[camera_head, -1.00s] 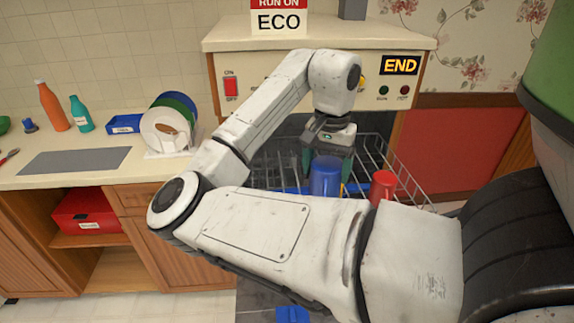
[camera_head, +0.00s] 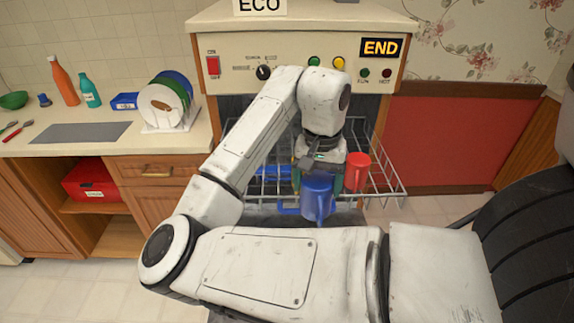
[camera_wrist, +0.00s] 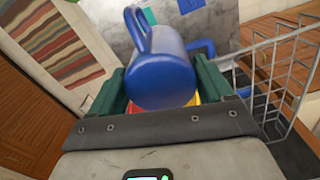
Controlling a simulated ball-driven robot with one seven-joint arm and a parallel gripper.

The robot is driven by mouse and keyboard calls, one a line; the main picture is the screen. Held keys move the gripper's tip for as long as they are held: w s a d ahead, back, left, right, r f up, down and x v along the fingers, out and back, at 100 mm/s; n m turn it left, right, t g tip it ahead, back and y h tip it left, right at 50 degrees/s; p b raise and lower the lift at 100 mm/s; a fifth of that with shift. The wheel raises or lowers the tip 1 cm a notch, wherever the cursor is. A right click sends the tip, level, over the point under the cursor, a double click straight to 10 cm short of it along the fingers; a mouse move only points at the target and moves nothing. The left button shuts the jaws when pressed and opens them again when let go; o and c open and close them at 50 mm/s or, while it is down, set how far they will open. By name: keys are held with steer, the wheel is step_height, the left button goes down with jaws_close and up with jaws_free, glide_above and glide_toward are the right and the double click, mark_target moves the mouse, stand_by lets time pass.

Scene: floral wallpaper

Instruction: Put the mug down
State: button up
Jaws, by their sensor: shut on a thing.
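My gripper (camera_head: 318,184) is shut on the blue mug (camera_head: 318,205), with a green finger on each side of it. In the head view the mug hangs at the front edge of the dishwasher rack (camera_head: 385,188), and it looks slightly tilted. The wrist view shows the mug (camera_wrist: 160,72) between the fingers, with its looped handle toward the top. I cannot tell whether the mug touches the rack.
A red mug (camera_head: 357,170) stands in the rack just right of my gripper. The counter (camera_head: 100,150) at left holds a grey mat (camera_head: 80,132), a plate rack with plates (camera_head: 165,108), bottles and a blue tray (camera_head: 125,101). The mat is bare.

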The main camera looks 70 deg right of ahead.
steer(key=w+a+f+n, duration=0.5)
steer(key=w+a+f, duration=0.1)
steer(key=a, duration=0.3)
steer(key=w+a+f+n, duration=0.5)
steer(key=w+a+f, duration=0.1)
steer(key=a, duration=0.4)
steer(key=w+a+f+n, duration=0.5)
steer(key=a+f, duration=0.3)
steer(key=a, duration=0.2)
steer(key=shift+w+f+n, duration=0.2)
steer(key=shift+w+n, duration=0.1)
steer(key=shift+w, duration=0.55)
steer(key=shift+a, duration=0.1)
